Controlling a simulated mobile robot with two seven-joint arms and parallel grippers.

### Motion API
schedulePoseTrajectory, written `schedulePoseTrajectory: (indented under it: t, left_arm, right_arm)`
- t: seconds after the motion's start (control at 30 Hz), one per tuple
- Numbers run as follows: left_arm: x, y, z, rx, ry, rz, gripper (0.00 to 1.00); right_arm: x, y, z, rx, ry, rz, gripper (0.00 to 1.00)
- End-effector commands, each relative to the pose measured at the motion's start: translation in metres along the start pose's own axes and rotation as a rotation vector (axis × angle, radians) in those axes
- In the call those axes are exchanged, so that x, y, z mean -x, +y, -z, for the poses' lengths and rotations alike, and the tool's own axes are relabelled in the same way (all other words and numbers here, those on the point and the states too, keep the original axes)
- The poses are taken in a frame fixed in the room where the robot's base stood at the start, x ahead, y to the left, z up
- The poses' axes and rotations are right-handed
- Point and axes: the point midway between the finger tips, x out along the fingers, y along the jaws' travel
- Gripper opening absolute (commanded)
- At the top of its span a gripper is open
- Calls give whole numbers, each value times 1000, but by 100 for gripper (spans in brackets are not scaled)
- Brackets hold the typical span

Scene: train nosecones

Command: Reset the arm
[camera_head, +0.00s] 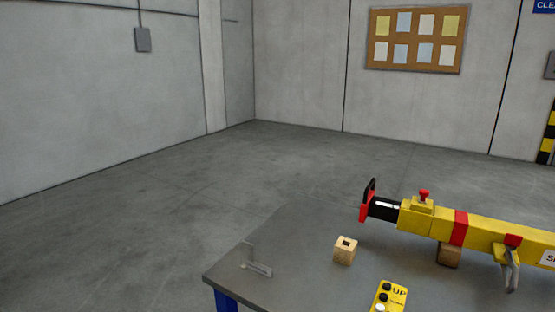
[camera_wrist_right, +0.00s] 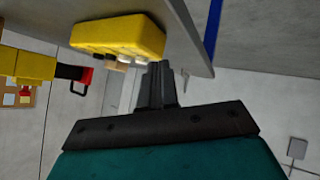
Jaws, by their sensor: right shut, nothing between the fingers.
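My right gripper (camera_wrist_right: 158,72) shows in the right wrist view with its dark fingers together and nothing between them. Its fingertips are close to the yellow button box (camera_wrist_right: 118,35); I cannot tell whether they touch it. Neither gripper nor arm shows in the head view, and my left gripper is in no view.
The grey table (camera_head: 295,262) carries a wooden block (camera_head: 345,251) with a square hole, a small clear bracket (camera_head: 257,263), and a long yellow tool (camera_head: 440,221) with red bands resting on a wooden support (camera_head: 449,254). Open floor (camera_head: 180,200) lies beyond the table.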

Motion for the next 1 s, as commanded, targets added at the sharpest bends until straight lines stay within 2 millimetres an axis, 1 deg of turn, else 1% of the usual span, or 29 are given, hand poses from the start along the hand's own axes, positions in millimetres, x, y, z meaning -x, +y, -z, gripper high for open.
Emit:
schedulePoseTrajectory:
  t: [0.03, 0.1, 0.2, 0.3, 0.4, 0.5, 0.53, 1.0]
  left_arm:
    - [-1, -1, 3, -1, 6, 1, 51]
    - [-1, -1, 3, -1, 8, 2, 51]
    - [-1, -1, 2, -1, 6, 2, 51]
    - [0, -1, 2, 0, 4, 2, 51]
    - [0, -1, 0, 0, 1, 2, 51]
    - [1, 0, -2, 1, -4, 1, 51]
    - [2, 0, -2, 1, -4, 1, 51]
    - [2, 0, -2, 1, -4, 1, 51]
  right_arm:
    - [-4, -23, -8, -64, 18, 10, 0]
    - [-6, -48, -17, -144, 44, 2, 0]
    - [-5, -81, -36, -266, 62, -24, 0]
    - [2, -108, -57, -372, 60, -63, 0]
    - [10, -130, -76, -449, 43, -100, 0]
    - [17, -142, -89, -494, 28, -129, 0]
    - [18, -144, -91, -501, 26, -133, 0]
    - [18, -144, -91, -501, 26, -133, 0]
